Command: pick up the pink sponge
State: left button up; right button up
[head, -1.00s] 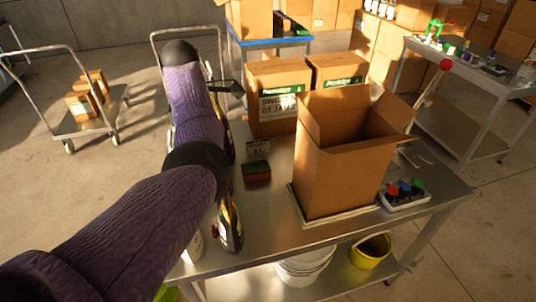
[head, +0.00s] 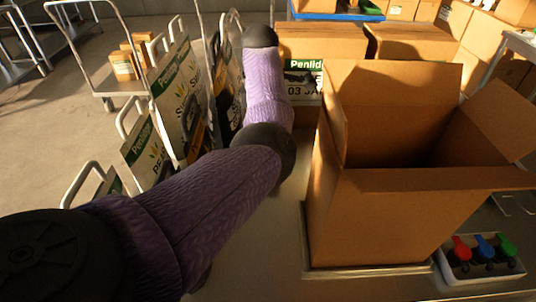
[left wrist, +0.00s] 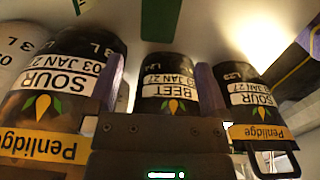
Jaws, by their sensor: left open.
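I cannot make out a pink sponge in either view now. My left arm covers part of the steel table (head: 270,245) in the head view. My left gripper (left wrist: 162,88) is open in the left wrist view, its two purple fingers apart. My right gripper is out of view.
A large open carton (head: 380,215) stands right of my arm. Closed boxes (head: 410,42) stand behind. Printed bags (head: 180,95) stand left of my arm.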

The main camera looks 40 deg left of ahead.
pick_arm(q)
jog(key=f+b, duration=0.4)
jog(key=f, duration=0.3)
jog(key=shift+w, duration=0.2)
notch_tip(320, 180, down, 9)
jog(key=b, duration=0.3)
jog(key=shift+s+d+f+b, duration=0.1)
jog(key=shift+f+b, duration=0.1)
jog(key=shift+b, duration=0.2)
jog(key=shift+f, duration=0.1)
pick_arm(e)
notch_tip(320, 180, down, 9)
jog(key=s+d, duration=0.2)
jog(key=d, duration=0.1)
pick_arm(q)
jog(key=shift+c, duration=0.5)
jog(key=c, duration=0.8)
jog(key=shift+r, duration=0.35)
notch_tip(320, 180, up, 10)
jog(key=p, duration=0.3)
jog(key=shift+f+p, duration=0.2)
jog(key=shift+p, duration=0.15)
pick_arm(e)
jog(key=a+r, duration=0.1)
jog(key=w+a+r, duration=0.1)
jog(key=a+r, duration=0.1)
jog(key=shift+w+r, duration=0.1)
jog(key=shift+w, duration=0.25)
